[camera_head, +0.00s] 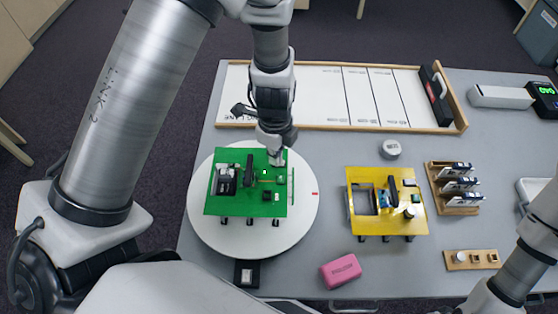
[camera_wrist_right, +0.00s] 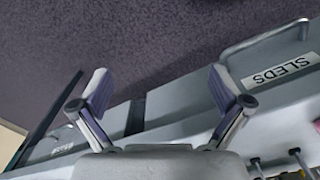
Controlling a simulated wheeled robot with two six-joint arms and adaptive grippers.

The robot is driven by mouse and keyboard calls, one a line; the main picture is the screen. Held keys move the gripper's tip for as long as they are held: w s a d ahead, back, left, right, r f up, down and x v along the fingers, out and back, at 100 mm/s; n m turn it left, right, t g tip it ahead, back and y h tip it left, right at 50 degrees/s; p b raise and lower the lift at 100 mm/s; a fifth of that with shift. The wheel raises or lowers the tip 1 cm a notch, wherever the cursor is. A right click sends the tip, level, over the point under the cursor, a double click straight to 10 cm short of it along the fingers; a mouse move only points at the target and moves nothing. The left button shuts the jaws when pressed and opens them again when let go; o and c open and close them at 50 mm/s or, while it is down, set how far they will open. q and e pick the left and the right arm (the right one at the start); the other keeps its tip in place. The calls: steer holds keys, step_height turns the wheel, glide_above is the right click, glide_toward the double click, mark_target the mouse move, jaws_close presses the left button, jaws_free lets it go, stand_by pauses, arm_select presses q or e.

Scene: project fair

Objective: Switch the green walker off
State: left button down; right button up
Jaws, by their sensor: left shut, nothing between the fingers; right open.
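The green walker (camera_head: 232,206) sits on a round white turntable (camera_head: 304,221) at the left of the table. Black parts and small components stand on its top, and small dark feet show along its front edge. My left gripper (camera_head: 277,160) is shut and empty, pointing down at the walker's back right part, close over it. Whether its tips touch the walker I cannot tell. My right gripper (camera_wrist_right: 160,95) is open and empty in the right wrist view, with a drawer front labelled SLEDS (camera_wrist_right: 280,70) and the floor beyond it.
A yellow walker (camera_head: 364,223) stands to the right. A pink block (camera_head: 341,270) lies near the front edge. A white lane board (camera_head: 325,98) is at the back. A rack of cards (camera_head: 456,186) and a wooden holder (camera_head: 471,260) stand at the right. Grey table between the walkers is clear.

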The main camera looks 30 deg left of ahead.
arm_select(q)
steer(key=shift+f, duration=0.15)
steer(key=shift+r+p, duration=0.6)
steer(key=shift+r, duration=0.35)
step_height(320, 180, up, 5)
steer(key=p, duration=0.3)
steer(key=shift+r, duration=0.1)
